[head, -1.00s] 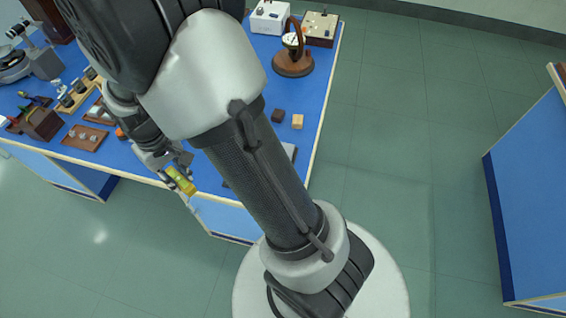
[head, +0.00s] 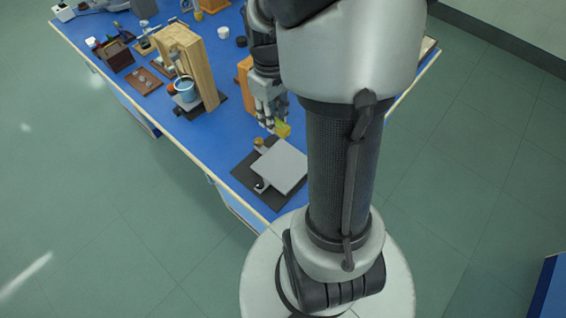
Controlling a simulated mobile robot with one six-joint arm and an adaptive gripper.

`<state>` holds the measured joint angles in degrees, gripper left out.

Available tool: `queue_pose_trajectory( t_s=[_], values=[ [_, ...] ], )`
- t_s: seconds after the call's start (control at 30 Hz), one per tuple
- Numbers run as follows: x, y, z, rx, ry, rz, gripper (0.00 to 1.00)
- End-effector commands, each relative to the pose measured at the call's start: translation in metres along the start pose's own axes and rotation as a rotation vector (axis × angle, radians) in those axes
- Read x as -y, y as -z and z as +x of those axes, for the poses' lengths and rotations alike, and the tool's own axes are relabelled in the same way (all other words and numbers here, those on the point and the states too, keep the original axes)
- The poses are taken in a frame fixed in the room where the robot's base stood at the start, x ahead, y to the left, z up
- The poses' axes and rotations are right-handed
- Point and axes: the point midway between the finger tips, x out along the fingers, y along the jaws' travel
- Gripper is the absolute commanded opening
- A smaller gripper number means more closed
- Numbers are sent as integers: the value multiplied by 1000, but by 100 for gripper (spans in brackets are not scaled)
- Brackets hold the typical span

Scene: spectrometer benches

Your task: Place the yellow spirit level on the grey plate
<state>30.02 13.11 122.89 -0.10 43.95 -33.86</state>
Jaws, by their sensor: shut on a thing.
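The yellow spirit level (head: 283,130) is held in my gripper (head: 272,122), whose fingers are shut on it. It hangs just above and behind the far edge of the grey plate (head: 283,168). I cannot tell the exact height of the gap. The grey plate lies flat on a dark base (head: 246,174) near the front edge of the blue bench. A brass knob (head: 259,142) and a dark knob (head: 260,186) stand at the plate's left side. My arm hides the area to the right of the plate.
A wooden frame (head: 186,62) with a blue-rimmed cup (head: 185,88) stands left of the plate. An orange-brown block (head: 245,72) stands behind my gripper. A brown tray (head: 143,79) and a dark wooden box (head: 115,55) lie farther left. Bare blue bench (head: 205,140) lies left of the plate.

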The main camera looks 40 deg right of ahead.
Motion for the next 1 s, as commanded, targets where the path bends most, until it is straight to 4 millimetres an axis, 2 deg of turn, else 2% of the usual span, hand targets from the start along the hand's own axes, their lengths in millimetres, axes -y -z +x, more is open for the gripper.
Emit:
queue_pose_trajectory(
  t_s=[0.13, 0.23, 0.7, 0.8, 1.0],
  values=[
    [-15, -16, -6, 0, 0, -5, 0],
    [-17, -20, 3, 2, 2, -10, 0],
    [-16, -20, 124, 4, 3, -11, 0],
    [-17, -19, 140, 2, 2, -11, 0],
    [-17, -19, 153, 0, 0, -10, 0]
  ],
)
